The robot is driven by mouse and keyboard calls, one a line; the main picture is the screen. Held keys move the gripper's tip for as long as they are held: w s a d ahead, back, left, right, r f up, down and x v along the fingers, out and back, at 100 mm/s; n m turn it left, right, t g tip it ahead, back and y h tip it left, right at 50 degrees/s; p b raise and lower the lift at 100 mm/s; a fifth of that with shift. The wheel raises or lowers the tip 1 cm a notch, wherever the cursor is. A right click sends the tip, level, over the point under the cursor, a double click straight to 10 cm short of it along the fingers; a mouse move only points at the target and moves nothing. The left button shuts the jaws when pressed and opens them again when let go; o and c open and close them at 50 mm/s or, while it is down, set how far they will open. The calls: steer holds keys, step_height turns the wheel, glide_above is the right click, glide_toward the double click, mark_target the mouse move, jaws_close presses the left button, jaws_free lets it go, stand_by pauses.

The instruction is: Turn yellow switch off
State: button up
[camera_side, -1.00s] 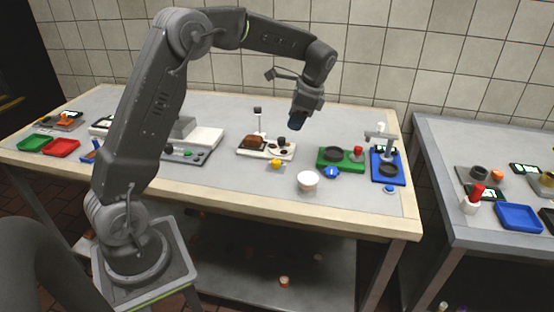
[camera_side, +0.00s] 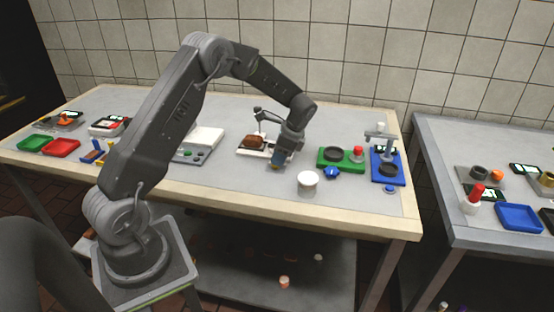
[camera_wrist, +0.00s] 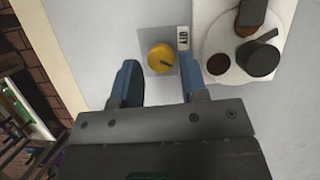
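The yellow switch (camera_wrist: 161,58) is a round knob with a dark pointer line, on a small grey plate in the wrist view. A small label beside the plate (camera_wrist: 183,40) seems to read "OFF". My gripper (camera_wrist: 163,85) is open, with its two blue fingers apart on either side of the knob's near edge and nothing between them. In the side view my gripper (camera_side: 277,165) points down at the switch, and it hides most of the knob. I cannot tell whether the fingers touch the knob.
A white appliance (camera_wrist: 240,70) with round dark parts stands close to the switch. In the side view a white bowl (camera_side: 308,179) stands to the right, near a green device (camera_side: 327,164) with a blue knob (camera_side: 332,173). A blue stand (camera_side: 380,178) is farther right.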

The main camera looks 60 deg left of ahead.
steer(key=shift+x, duration=1)
steer(key=shift+r, duration=0.1)
steer(key=c, duration=0.7)
steer(key=shift+o, duration=0.2)
steer(key=n+h, duration=0.1)
steer(key=n, duration=0.1)
steer(key=n+g, duration=0.1)
steer(key=n, duration=0.2)
steer(key=shift+a+n+h, duration=0.1)
steer(key=shift+n+h, duration=0.2)
steer(key=shift+h, duration=0.1)
steer(key=n+h, duration=0.1)
steer(key=n, duration=0.2)
steer(key=n+h, duration=0.1)
steer(key=n, duration=0.2)
steer(key=shift+w, duration=0.1)
steer(key=shift+n+h, duration=0.3)
